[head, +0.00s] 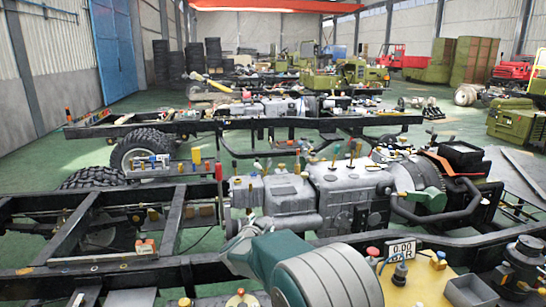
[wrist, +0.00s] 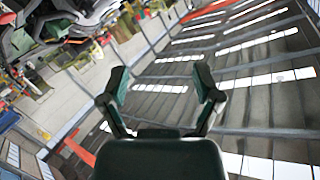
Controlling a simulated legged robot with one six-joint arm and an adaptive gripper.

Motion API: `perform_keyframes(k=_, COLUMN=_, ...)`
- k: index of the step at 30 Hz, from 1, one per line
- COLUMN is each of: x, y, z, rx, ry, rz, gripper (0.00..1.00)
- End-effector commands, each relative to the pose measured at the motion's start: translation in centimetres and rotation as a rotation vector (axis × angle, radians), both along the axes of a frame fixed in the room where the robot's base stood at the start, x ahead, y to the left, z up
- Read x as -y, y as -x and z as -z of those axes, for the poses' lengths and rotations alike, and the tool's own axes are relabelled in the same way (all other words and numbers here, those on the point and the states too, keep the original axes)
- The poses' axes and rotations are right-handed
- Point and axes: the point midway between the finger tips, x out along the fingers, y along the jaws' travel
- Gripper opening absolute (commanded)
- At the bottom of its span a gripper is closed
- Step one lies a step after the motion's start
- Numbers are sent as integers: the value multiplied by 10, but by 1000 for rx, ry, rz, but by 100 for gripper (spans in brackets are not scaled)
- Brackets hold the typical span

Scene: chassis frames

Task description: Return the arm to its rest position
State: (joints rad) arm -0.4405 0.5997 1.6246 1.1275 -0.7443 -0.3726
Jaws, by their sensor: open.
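My gripper (wrist: 163,92) shows in the wrist view with its two dark green fingers spread apart and nothing between them. The wrist view is tilted, with the hall's roof and skylights behind the fingers. In the head view my arm's grey and green links rise at the bottom centre, in front of the nearest chassis frame (head: 100,262). I cannot make out the fingers there.
A grey engine block (head: 345,195) sits in the nearest chassis. A yellow panel (head: 425,280) with a pressure display (head: 401,249) stands at the bottom right. A second chassis (head: 150,122) with tyres lies behind. Green floor (head: 60,160) is open at the left.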

Motion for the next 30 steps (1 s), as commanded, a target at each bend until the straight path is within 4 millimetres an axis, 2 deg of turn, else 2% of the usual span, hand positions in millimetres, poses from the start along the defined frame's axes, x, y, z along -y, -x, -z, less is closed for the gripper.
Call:
perform_keyframes(k=1, x=7, y=6, z=-21, rx=0, ry=-11, rz=-46, gripper=82)
perform_keyframes(k=6, x=20, y=33, z=-68, rx=-37, ry=-22, rz=-210, gripper=82)
perform_keyframes(k=11, x=35, y=74, z=-99, rx=-97, ry=-8, rz=-345, gripper=82)
perform_keyframes(k=15, x=50, y=118, z=-115, rx=-172, ry=21, rz=-444, gripper=82)
perform_keyframes(k=22, x=83, y=205, z=-119, rx=-335, ry=89, rz=-556, gripper=82)
perform_keyframes(k=26, x=105, y=259, z=-111, rx=-447, ry=134, rz=-585, gripper=82)
perform_keyframes(k=30, x=131, y=320, z=-95, rx=-583, ry=184, rz=-587, gripper=82)
